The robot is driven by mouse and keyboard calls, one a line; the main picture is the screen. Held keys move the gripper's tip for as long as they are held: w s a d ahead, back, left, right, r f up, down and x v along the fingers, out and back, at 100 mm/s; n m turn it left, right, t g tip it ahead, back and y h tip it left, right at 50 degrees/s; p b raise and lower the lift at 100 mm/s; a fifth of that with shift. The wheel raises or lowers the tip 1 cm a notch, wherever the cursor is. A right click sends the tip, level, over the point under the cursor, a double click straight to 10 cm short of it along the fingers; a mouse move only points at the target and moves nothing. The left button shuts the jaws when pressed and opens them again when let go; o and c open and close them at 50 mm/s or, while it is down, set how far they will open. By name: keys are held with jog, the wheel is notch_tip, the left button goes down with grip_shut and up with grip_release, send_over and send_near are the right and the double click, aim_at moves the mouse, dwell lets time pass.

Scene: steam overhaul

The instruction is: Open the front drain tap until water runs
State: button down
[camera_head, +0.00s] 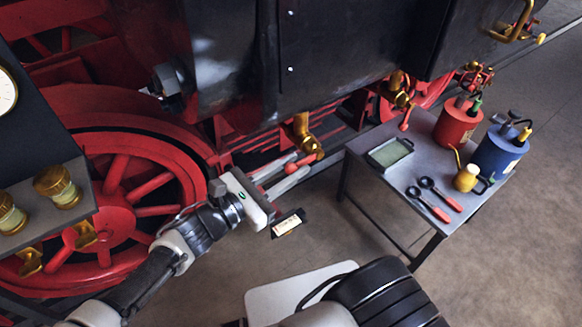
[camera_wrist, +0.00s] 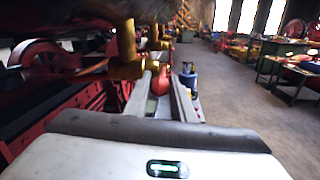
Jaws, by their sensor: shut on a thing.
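A brass drain tap (camera_head: 303,137) with a red lever (camera_head: 297,164) hangs under the black cylinder casing in the head view. My gripper (camera_head: 289,172) is shut on the red lever, just below and left of the brass body. In the wrist view, the lever's red knob (camera_wrist: 161,82) shows between the fingers, and the brass tap (camera_wrist: 126,66) stands to their left. A small tag (camera_head: 288,223) with a pale label hangs below the gripper; its writing is too small to read. No water shows at the tap.
A second brass tap (camera_head: 400,92) with a red lever hangs farther right. A grey table (camera_head: 366,180) at the right holds a tray, red-handled tools, an oil can, and red and blue cans. A red wheel (camera_head: 105,185) stands left. The floor between is clear.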

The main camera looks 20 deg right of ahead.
jog(key=shift+f, duration=0.15)
jog(key=shift+d+f+t+h+b, duration=0.1)
jog(key=shift+f+t+h+b, duration=0.5)
jog(key=shift+f+h+b, duration=0.35)
jog(key=shift+w+d+f+n+t+h+b, duration=0.1)
jog(key=shift+d+f+n+t+h+b, duration=0.2)
jog(key=shift+f+t+h+b, duration=0.45)
jog(key=shift+w+d+f+n+t+h+b, duration=0.15)
jog(key=shift+d+f+n+t+h+b, duration=0.2)
jog(key=shift+h+b, duration=0.75)
jog(key=shift+w+d+f+n+t+h+b, duration=0.2)
jog(key=shift+f+t+h+b, duration=0.35)
jog(key=shift+h+b, duration=0.4)
jog(key=shift+s, duration=0.1)
jog(key=shift+r, duration=0.1)
jog(key=c, duration=1.5)
grip_release()
